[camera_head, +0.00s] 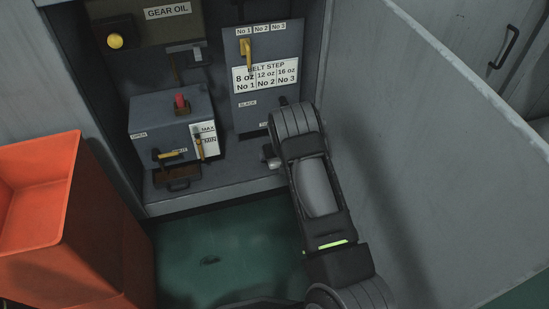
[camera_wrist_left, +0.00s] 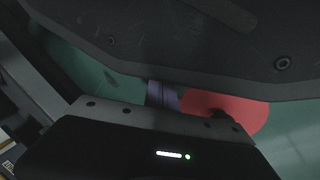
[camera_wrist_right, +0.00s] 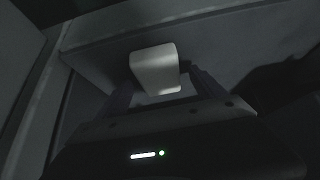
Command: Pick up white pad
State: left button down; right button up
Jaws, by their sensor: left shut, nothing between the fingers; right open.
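The white pad (camera_wrist_right: 155,70) shows in the right wrist view as a pale block with rounded edges, beside a grey ledge. My right gripper (camera_wrist_right: 162,80) is open, one finger on each side of the pad's near end. I cannot tell whether the fingers touch it. In the head view my right arm reaches into the grey cabinet, and its gripper is mostly hidden behind the arm. My left gripper (camera_wrist_left: 162,95) is shut and empty in the left wrist view, above the green floor.
The cabinet holds a grey box with a red knob (camera_head: 181,103) and a panel with a yellow lever (camera_head: 246,48). An orange bin (camera_head: 112,245) stands at left. A large grey panel (camera_head: 440,150) borders the arm on the right. A red round thing (camera_wrist_left: 235,112) shows near the left gripper.

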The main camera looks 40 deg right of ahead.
jog(key=shift+c, duration=0.3)
jog(key=c, duration=1.5)
jog(key=shift+r, duration=0.1)
jog(key=shift+a+r+p, duration=0.15)
jog(key=shift+r+p, duration=0.15)
jog(key=shift+r, duration=0.1)
notch_tip(320, 180, up, 6)
jog(key=p, duration=0.3)
jog(key=s+a, duration=0.1)
jog(key=a, duration=0.5)
jog(key=s+a, duration=0.1)
jog(key=a, duration=0.6)
jog(key=s+a+p, duration=0.1)
jog(key=a, duration=0.5)
jog(key=shift+a, duration=0.25)
